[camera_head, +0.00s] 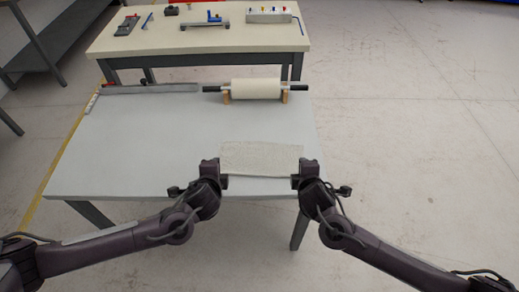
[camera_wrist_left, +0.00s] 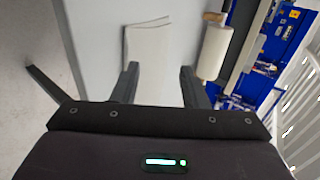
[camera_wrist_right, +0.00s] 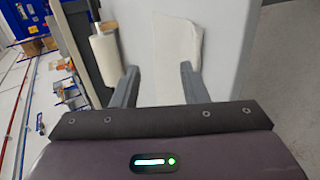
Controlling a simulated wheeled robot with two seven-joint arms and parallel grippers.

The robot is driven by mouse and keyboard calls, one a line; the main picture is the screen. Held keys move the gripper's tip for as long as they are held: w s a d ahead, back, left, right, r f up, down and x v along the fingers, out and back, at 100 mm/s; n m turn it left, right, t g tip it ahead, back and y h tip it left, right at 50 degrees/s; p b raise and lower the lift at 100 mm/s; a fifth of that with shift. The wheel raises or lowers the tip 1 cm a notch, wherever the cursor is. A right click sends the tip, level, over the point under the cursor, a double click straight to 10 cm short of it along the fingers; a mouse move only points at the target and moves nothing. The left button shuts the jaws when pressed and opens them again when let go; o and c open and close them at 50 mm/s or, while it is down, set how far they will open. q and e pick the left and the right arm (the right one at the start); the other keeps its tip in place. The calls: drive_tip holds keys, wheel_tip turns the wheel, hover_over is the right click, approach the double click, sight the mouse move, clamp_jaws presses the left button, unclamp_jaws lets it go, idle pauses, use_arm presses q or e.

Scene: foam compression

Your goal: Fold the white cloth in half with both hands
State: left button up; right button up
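The white cloth (camera_head: 262,157) lies on the grey table near its front edge, as a wide off-white rectangle. Its near edge shows a darker line; I cannot tell whether it has layers. My left gripper (camera_head: 224,181) is at the cloth's near left corner, fingers apart. In the left wrist view the cloth (camera_wrist_left: 150,42) lies beyond the open fingertips (camera_wrist_left: 160,72). My right gripper (camera_head: 301,178) is at the near right corner, also with fingers apart. In the right wrist view the cloth (camera_wrist_right: 176,48) shows beyond and between the open fingertips (camera_wrist_right: 157,74). Fingertip contact is unclear.
A white roll (camera_head: 256,89) with dark handles rests on wooden supports at the table's back right. A long grey bar (camera_head: 150,89) lies at the back left. The grey table (camera_head: 120,145) is clear left of the cloth. A second table (camera_head: 150,45) behind holds tools.

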use_arm(q)
drive_tip(key=shift+v, duration=0.9)
use_arm(e)
drive_tip(key=shift+v, duration=0.9)
use_arm(q)
drive_tip(key=shift+w+r, duration=0.1)
drive_tip(key=shift+w, duration=0.1)
use_arm(e)
drive_tip(key=shift+w+r, duration=0.1)
drive_tip(key=shift+w, duration=0.1)
use_arm(q)
drive_tip(key=shift+d, duration=0.1)
